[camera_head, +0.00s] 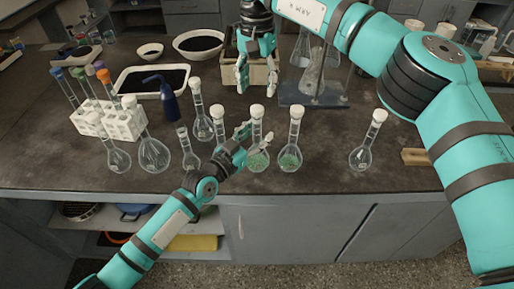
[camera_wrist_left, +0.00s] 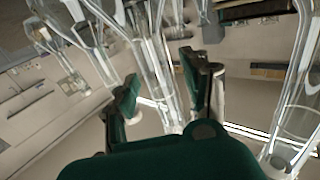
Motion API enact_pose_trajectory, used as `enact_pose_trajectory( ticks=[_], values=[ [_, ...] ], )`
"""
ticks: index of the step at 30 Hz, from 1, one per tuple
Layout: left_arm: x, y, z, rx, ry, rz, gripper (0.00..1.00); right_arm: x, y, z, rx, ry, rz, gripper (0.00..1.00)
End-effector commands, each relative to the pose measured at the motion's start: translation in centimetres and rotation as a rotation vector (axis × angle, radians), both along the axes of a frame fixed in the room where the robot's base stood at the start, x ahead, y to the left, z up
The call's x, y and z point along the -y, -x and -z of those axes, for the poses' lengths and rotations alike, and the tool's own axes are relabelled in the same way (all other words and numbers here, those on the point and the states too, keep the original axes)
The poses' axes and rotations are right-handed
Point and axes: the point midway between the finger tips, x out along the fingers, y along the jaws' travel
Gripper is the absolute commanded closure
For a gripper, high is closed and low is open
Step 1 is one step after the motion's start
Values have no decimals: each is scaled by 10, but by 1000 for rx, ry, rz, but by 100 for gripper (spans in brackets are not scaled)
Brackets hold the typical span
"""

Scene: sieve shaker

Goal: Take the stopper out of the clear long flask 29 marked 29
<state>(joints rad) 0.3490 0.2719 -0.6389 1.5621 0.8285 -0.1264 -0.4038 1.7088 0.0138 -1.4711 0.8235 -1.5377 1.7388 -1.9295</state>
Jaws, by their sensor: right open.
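Clear long-necked flasks with white stoppers stand on the dark bench in the head view; I cannot read the mark 29 on any. One flask with green contents (camera_head: 258,161) has its neck at my left gripper (camera_head: 256,134). In the left wrist view, a clear neck (camera_wrist_left: 158,85) runs between the separated fingers of my left gripper (camera_wrist_left: 160,80); I cannot tell whether they press on it. Its white stopper (camera_head: 257,111) is in place above the fingers. My right gripper (camera_head: 242,80) is open, pointing down behind the flasks, apart from this stopper.
Another green-filled flask (camera_head: 290,158) stands close on the right, and a clear flask (camera_head: 361,157) farther right. A white tube rack (camera_head: 122,124), a blue wash bottle (camera_head: 169,104) and a beige box (camera_head: 263,76) are nearby. Bare bench lies between the two right flasks.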

Motion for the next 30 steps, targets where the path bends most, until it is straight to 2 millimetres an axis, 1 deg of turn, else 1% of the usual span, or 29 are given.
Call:
enact_pose_trajectory(
  ticks=[1,10,30],
  values=[
    [0,0,0,0,0,0,60,0,0,0,0,0,0,49],
    [0,0,0,0,0,0,99,0,0,0,0,0,0,49],
    [0,0,1,-1,-1,0,100,0,0,0,0,0,9,49]
  ],
)
